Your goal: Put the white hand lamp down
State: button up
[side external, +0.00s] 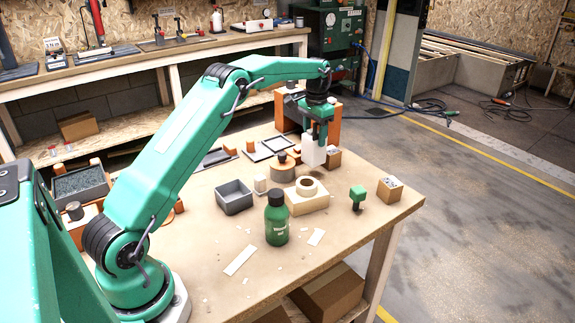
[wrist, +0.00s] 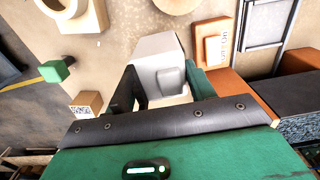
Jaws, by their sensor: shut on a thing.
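The white hand lamp (side external: 312,152) is a pale, blocky body between the fingers of my gripper (side external: 319,130) in the side external view. My gripper is shut on it, and the lamp hangs upright below the fingers at the far side of the table. In the wrist view the lamp (wrist: 157,52) sits between the two fingers of my gripper (wrist: 162,84), its grey-white end facing the camera. I cannot tell whether its lower end touches the table top.
A wooden block with a ring (side external: 307,194), green bottle (side external: 276,218), grey tray (side external: 233,197) and green knob (side external: 357,194) are nearer. The table's front middle has bare room.

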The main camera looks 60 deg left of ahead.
jog(key=shift+a+f, duration=0.1)
jog(key=shift+a, duration=0.2)
jog(key=shift+f, duration=0.1)
jog(key=shift+f, duration=1.9)
jog(key=shift+f, duration=0.15)
jog(key=o, duration=1.6)
jog(key=shift+o, duration=0.2)
